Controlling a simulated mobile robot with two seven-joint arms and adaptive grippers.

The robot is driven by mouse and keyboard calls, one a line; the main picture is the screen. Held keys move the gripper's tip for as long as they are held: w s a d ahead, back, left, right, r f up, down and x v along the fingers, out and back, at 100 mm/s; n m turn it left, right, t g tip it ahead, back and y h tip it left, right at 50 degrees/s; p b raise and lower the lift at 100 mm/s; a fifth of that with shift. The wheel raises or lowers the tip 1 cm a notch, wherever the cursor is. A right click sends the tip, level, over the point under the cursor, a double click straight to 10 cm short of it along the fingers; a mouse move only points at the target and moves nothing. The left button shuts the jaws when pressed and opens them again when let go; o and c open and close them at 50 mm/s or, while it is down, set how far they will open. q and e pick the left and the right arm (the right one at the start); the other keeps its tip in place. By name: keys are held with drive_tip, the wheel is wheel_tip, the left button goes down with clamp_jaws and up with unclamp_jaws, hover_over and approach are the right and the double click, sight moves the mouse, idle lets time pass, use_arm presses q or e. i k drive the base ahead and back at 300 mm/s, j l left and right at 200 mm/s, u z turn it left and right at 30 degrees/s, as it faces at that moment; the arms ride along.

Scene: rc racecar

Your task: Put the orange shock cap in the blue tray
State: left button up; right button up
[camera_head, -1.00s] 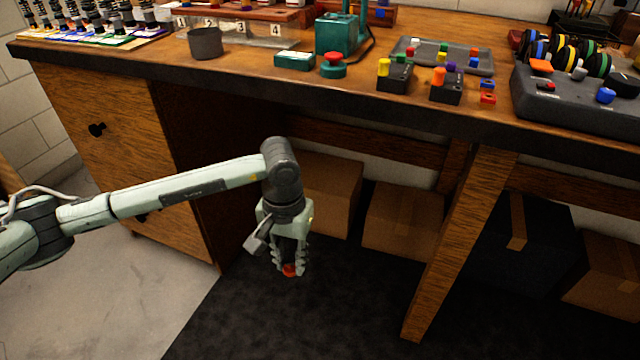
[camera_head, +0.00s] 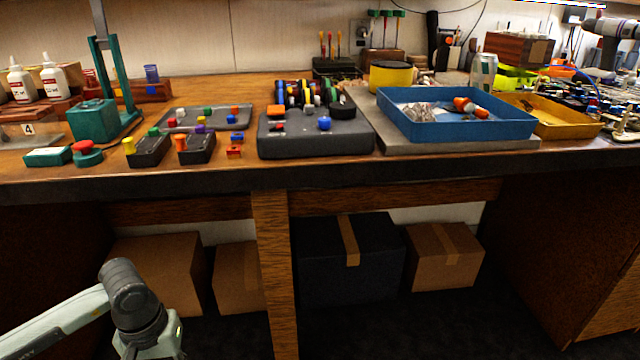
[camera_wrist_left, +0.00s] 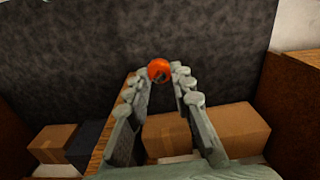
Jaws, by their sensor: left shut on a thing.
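My left gripper (camera_wrist_left: 158,75) is shut on the orange shock cap (camera_wrist_left: 159,69), held between its fingertips in the left wrist view. In the head view only my left wrist (camera_head: 140,310) shows, low at the bottom left in front of the bench; the fingers and cap are below the frame. The blue tray (camera_head: 465,131) lies on a grey board on the bench, right of centre and well to the right of the gripper. It holds orange-and-white parts and a pile of small pale pieces. My right gripper is not in view.
The bench's front edge (camera_head: 350,170) lies above and beyond the gripper. A dark grey block with knobs (camera_head: 315,142) stands left of the blue tray, a yellow tray (camera_head: 560,128) to its right. A wooden leg (camera_head: 272,260) and several boxes are below.

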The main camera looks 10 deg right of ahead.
sight(494, 131)
drive_tip(key=k+l+z, duration=0.1)
drive_tip(key=l, duration=1.85)
